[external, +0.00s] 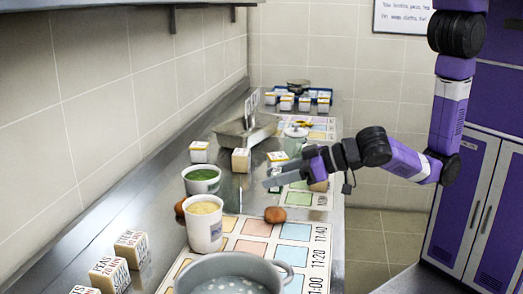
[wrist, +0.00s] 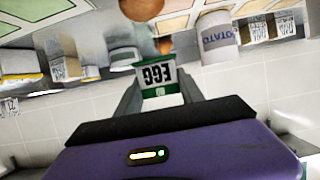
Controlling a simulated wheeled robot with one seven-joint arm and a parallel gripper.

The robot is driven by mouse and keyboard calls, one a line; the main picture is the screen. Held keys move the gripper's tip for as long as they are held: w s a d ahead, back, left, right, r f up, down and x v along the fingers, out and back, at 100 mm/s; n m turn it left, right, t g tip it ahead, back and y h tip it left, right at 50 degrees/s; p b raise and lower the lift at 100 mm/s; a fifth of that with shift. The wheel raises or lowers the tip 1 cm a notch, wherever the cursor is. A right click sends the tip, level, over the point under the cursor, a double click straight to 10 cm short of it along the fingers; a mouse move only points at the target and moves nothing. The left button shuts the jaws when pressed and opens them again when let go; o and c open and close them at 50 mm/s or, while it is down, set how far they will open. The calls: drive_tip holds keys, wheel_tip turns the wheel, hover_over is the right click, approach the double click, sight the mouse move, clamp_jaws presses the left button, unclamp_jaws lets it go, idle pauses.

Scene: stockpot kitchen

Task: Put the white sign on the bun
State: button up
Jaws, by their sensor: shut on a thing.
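My gripper (external: 272,181) is above the counter and points left toward the tiled wall. In the wrist view, its fingers are shut on a small white sign (wrist: 157,74) with green edges, upside down in the picture and reading EGG. The sign is hard to make out in the external view. A round brown bun (external: 275,215) rests on the coloured grid sheet, below and clear of my gripper. Another brown bun (external: 181,207) sits partly hidden by the tubs. Two brown buns show at the top of the wrist view (wrist: 140,8).
A white POTATO tub (external: 204,233) and a bowl with green contents (external: 202,187) stand left of the bun. A large pot (external: 185,272) is in front. A scale (external: 244,135) and several small boxes (external: 199,153) stand behind. The sheet (external: 232,262) has bare room around the bun.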

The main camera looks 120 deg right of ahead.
sight(276, 210)
drive_tip(key=shift+f, duration=2.85)
drive_tip(key=shift+f, duration=0.2)
drive_tip(key=o, duration=1.3)
drive_tip(key=shift+o, duration=0.2)
drive_tip(key=shift+r, duration=0.15)
